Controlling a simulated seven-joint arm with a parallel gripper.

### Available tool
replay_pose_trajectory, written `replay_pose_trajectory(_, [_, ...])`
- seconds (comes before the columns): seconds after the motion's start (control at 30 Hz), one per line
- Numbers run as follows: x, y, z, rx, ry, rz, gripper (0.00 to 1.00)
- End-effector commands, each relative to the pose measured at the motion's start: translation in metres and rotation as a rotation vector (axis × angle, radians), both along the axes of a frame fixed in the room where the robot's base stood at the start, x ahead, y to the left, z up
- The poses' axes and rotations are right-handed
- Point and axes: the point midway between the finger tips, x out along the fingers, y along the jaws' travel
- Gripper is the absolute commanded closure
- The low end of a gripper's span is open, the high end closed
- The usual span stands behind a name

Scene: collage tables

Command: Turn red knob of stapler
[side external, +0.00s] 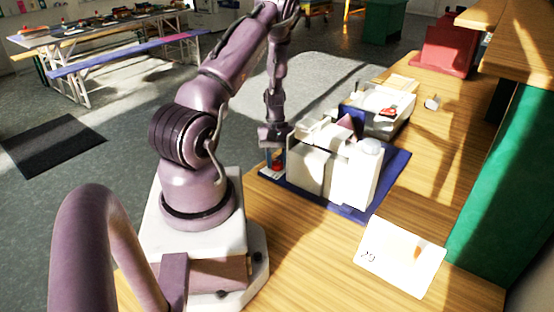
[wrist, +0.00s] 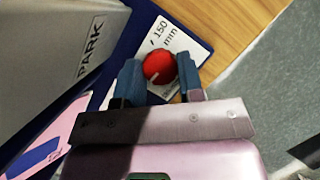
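My gripper (wrist: 161,72) points down over the knob. Its two blue fingers stand apart, one on each side of the knob, very close to it. I cannot tell whether they press on it. In the side view my gripper (side external: 272,157) partly hides the knob.
The blue base (side external: 355,211) lies on the wooden table (side external: 315,260). A second white machine (side external: 378,108) stands behind. A printed card (side external: 401,256) lies at the front right, and a green panel (side external: 500,190) rises at the right. The table's left edge is close to the knob.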

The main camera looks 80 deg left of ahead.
Motion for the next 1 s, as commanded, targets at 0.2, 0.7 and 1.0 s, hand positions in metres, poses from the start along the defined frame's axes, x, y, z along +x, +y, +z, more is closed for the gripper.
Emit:
replay_pose_trajectory(0.2, [0.0013,-0.0002,0.0004,0.000,0.000,-0.134,0.88])
replay_pose_trajectory(0.7, [0.0024,-0.0002,0.0008,0.000,0.000,-0.419,0.88])
replay_pose_trajectory(1.0, [0.0024,-0.0003,0.0005,0.000,0.000,-0.417,0.40])
